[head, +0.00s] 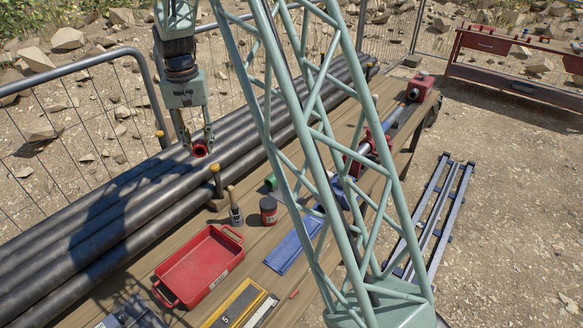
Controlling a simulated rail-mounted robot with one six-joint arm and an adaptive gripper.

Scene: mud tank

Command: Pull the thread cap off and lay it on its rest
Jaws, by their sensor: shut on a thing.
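My gripper (197,142) hangs at the upper left, pointing down over the dark pipes. Its two fingers are shut on a small red thread cap (200,151), round with a dark open middle. The cap appears clear of any pipe end, in front of the pipes in the picture. I cannot tell for sure which thing is the cap's rest. A flat blue mat or tray (284,254) lies on the wooden bench, partly hidden by my lattice column.
A red tray (197,268), a brush (235,207), a dark red-labelled can (268,210) and a green ring (270,182) stand on the bench (255,285). Several long dark pipes (110,215) lie along its left. A red vise (420,87) is at the far end.

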